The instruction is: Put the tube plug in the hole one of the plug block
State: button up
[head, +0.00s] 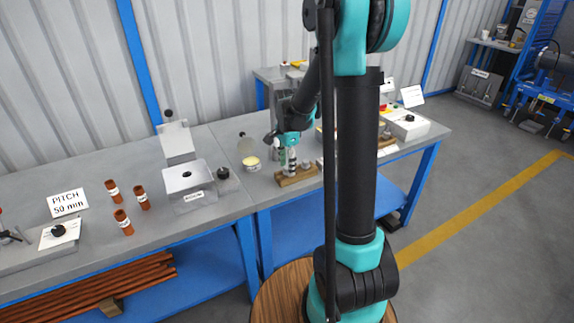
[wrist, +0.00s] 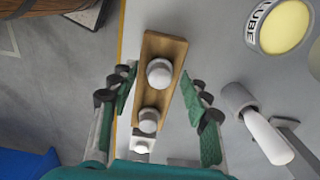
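The wooden plug block (wrist: 160,100) lies below my gripper in the wrist view, with two round pale plugs on it, one in the middle (wrist: 160,72) and one nearer me (wrist: 149,120). I cannot tell which is the tube plug, nor see an empty hole clearly. My gripper (wrist: 160,88) is open, its fingers apart on either side of the block, with nothing visibly gripped. In the head view my gripper (head: 289,140) is over the block (head: 297,177), whose upright pale plugs show just under it.
A white cylinder with a grey end (wrist: 262,130) is right of the block, and a LUBE tin (wrist: 280,22) is at the upper right. The bench edge is close to the block.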

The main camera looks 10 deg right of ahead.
aim_at(287, 167)
notch_tip(287, 167, up, 11)
jog(key=s+d+f+n+t, duration=0.2)
jog(key=s+f+n, duration=0.4)
jog(key=s, duration=0.5)
jog(key=s+d+f+n+t, duration=0.2)
jog(key=s+f+n, duration=0.3)
jog(key=s+n, duration=0.3)
jog(key=s, duration=0.3)
jog(key=shift+f, duration=0.35)
